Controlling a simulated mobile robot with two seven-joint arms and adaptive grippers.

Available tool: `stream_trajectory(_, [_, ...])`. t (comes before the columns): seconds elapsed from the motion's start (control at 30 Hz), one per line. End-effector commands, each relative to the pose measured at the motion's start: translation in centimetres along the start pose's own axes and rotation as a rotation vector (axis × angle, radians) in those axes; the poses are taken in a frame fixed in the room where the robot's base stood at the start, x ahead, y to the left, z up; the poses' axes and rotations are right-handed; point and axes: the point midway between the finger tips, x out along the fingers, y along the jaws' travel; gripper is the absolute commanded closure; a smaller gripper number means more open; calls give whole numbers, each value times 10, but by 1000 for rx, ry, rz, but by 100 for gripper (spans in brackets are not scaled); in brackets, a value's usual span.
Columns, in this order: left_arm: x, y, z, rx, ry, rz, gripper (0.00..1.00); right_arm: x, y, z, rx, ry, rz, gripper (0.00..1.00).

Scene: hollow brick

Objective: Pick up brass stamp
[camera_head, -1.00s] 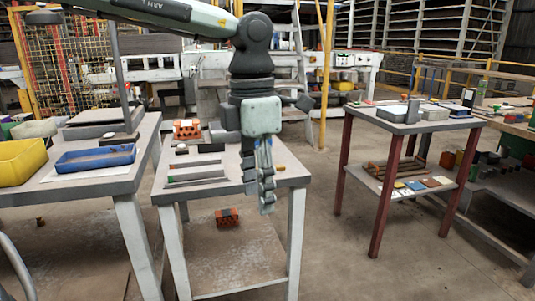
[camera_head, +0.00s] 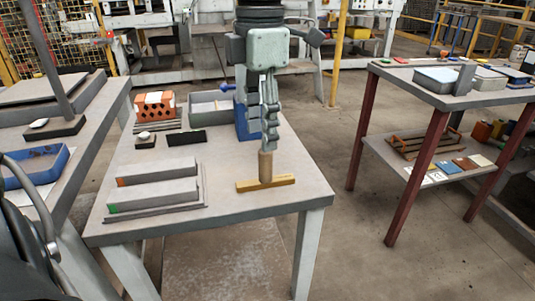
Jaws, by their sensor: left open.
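The brass stamp (camera_head: 265,184) lies on the middle table, near its front right edge. It has a long flat brass bar as its base and an upright wooden handle. My left gripper (camera_head: 268,143) points straight down over the stamp, with its fingers at the top of the handle. The left gripper is open. I cannot tell whether the handle's top is between the fingers or just behind them. My right gripper is not in view.
On the same table (camera_head: 240,190) are an orange hollow brick (camera_head: 154,105), a grey tray (camera_head: 210,108), a blue box (camera_head: 243,122) behind the gripper, a black plate (camera_head: 187,138) and long grey bars (camera_head: 152,190). The table is bare around the stamp's front.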

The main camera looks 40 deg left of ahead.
Motion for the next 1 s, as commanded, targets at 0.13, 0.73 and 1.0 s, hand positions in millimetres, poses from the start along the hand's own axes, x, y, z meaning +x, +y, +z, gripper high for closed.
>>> stream_trajectory(0.13, [5,0,0,0,2,0,54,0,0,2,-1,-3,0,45])
stream_trajectory(0.73, [76,-5,6,1,0,-2,54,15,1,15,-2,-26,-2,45])
stream_trajectory(1.0, [78,-5,6,0,-1,-1,56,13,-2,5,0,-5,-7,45])
